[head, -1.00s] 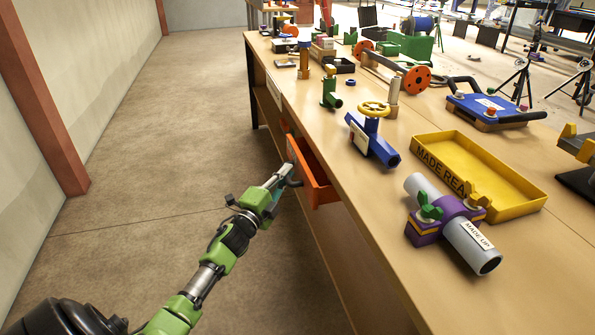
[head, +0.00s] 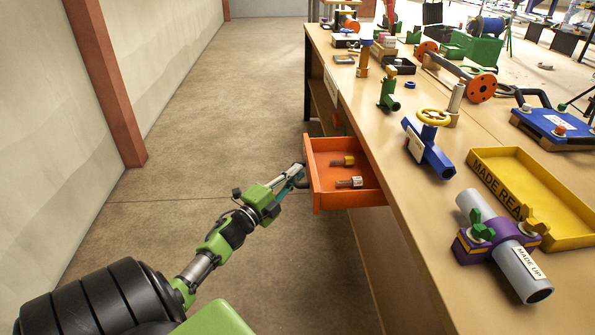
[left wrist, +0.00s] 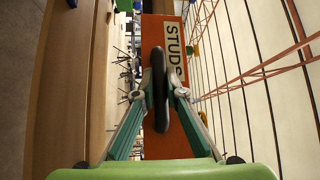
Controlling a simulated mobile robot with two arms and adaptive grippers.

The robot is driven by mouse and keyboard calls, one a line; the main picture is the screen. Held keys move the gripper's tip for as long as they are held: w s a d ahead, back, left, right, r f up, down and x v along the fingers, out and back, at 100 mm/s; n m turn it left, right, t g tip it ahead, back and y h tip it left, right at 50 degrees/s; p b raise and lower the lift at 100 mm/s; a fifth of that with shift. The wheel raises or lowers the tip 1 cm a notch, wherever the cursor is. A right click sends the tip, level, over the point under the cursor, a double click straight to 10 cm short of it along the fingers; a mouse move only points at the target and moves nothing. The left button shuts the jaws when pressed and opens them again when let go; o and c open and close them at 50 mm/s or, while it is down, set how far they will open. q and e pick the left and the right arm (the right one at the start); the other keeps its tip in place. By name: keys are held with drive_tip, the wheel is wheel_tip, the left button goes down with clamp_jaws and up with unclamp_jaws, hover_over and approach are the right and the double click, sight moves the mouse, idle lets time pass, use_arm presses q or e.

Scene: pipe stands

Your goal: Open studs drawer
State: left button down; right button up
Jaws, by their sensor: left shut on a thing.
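The orange studs drawer (head: 318,186) stands pulled out from the left side of the workbench in the head view. Two small studs lie inside it, one with a dark yellow part (head: 343,161) and one with a pale label (head: 349,182). In the left wrist view the orange drawer front (left wrist: 165,95) carries a "STUDS" label (left wrist: 174,52). My left gripper (head: 299,174) is at the drawer front, shut on the dark handle (left wrist: 160,88), with a finger on each side of it. My right gripper is not in view.
The wooden workbench (head: 400,170) holds a blue valve with a yellow wheel (head: 430,150), a yellow "MADE READY" tray (head: 541,200) and a clamped grey pipe (head: 515,270). The floor left of the bench (head: 220,110) is clear.

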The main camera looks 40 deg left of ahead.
use_arm(q)
drive_tip(key=c, duration=2)
unclamp_jaws()
drive_tip(key=shift+c, duration=0.2)
drive_tip(key=s+d+f, duration=0.1)
drive_tip(key=s, duration=1.1)
drive_tip(key=shift+f, duration=0.4)
drive_tip(key=shift+w+f, duration=0.1)
